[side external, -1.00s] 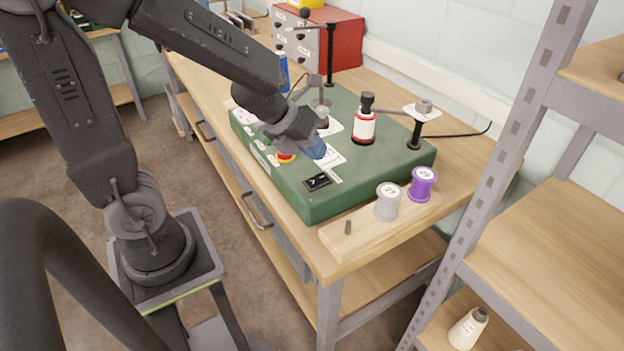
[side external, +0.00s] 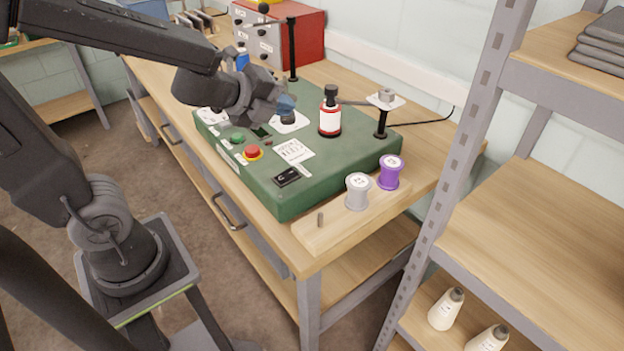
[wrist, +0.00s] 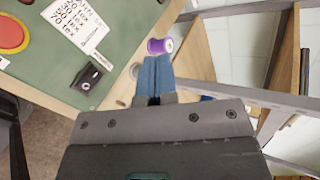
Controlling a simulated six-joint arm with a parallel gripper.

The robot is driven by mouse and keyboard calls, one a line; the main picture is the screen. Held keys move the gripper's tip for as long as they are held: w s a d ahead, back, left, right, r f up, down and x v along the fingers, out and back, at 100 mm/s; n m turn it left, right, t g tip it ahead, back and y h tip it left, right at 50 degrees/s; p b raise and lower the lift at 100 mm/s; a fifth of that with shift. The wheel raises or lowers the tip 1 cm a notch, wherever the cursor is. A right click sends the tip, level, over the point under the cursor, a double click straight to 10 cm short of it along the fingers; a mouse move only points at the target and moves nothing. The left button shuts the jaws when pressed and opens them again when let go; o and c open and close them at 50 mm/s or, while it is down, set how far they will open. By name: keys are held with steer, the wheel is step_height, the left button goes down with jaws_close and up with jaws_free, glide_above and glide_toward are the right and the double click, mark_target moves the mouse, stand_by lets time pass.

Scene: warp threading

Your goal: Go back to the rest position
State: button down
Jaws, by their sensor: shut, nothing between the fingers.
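My gripper (side external: 287,103) is raised above the green machine base (side external: 240,178), over the back part of its panel. Its blue fingers are pressed together with nothing between them, which the wrist view also shows (wrist: 154,76). A red button (side external: 253,152), a green button (side external: 237,138), a printed card (side external: 293,151) and a black switch (side external: 287,177) lie below and nearer the camera, clear of the fingers. In the wrist view the purple spool (wrist: 158,46) shows just past the fingertips.
A red and white spool (side external: 330,118) and a black post (side external: 381,120) stand upright on the base. A grey spool (side external: 358,191) and a purple spool (side external: 390,172) stand on a wooden board (side external: 330,231). Metal shelving (side external: 480,130) rises at the right.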

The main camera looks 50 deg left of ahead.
steer(key=s+a+r+n+g+y, duration=0.2)
steer(key=s+n+y, duration=0.4)
steer(key=n, duration=0.8)
steer(key=s+d+n+g+h, duration=0.4)
steer(key=s+d+n+h, duration=0.1)
steer(key=s+d+n, duration=0.2)
steer(key=shift+s+d+h, duration=0.35)
steer(key=shift+s+h, duration=0.05)
steer(key=shift+s, duration=0.3)
